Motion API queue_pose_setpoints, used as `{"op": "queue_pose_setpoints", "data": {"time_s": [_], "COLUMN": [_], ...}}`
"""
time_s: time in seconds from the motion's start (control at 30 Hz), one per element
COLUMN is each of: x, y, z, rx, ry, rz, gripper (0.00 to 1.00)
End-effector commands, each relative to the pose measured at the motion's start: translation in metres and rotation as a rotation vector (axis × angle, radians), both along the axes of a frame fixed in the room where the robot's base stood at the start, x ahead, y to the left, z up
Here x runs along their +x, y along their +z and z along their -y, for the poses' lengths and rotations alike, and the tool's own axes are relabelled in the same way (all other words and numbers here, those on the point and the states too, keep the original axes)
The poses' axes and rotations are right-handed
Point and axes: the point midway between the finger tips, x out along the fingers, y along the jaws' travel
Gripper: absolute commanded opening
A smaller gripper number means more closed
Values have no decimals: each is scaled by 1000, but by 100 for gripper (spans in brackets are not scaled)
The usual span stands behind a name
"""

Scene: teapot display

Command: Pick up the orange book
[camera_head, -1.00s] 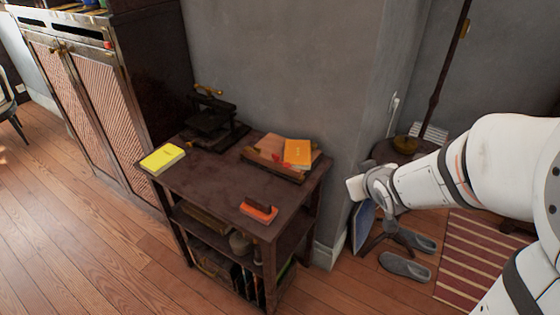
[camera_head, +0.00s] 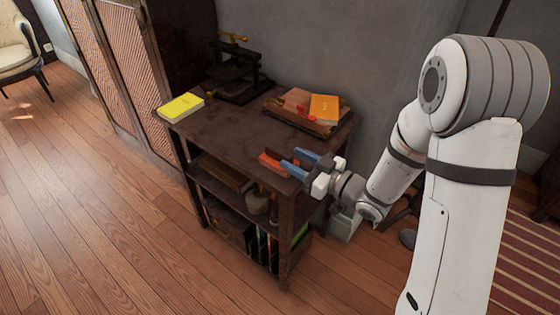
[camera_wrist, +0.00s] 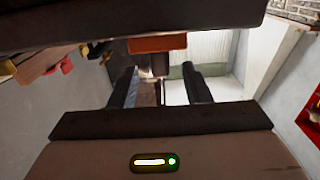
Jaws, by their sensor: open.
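An orange book (camera_head: 324,108) lies on a wooden tray (camera_head: 318,130) at the back right of the dark table's top. A second, redder orange flat item (camera_head: 270,161) lies near the table's front right edge. My gripper (camera_head: 290,158) is open at that edge, its blue fingers pointing left towards the redder item and partly overlapping it in the picture. I cannot tell whether they touch. In the wrist view, my gripper's dark fingers (camera_wrist: 158,72) stand apart, with an orange-red thing (camera_wrist: 158,43) just beyond them.
The dark wooden table (camera_head: 225,135) has shelves below holding several items. A yellow book (camera_head: 181,106) lies at its left, and a black press-like device (camera_head: 238,75) stands at the back. A grey wall is behind. Open wood floor (camera_head: 110,220) lies to the left and front.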

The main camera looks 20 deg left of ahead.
Motion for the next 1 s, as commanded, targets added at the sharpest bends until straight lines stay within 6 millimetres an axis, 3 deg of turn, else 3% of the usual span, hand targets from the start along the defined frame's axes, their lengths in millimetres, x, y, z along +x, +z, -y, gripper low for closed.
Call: {"op": "queue_pose_setpoints", "data": {"time_s": [0.3,0.6,1.0], "x": [15,18,18], "y": [-3,-2,-3], "z": [-41,-45,-45], "rx": [0,-1,-1], "ry": [1,-4,-4], "rz": [1,1,1], "gripper": [44,44,12]}}
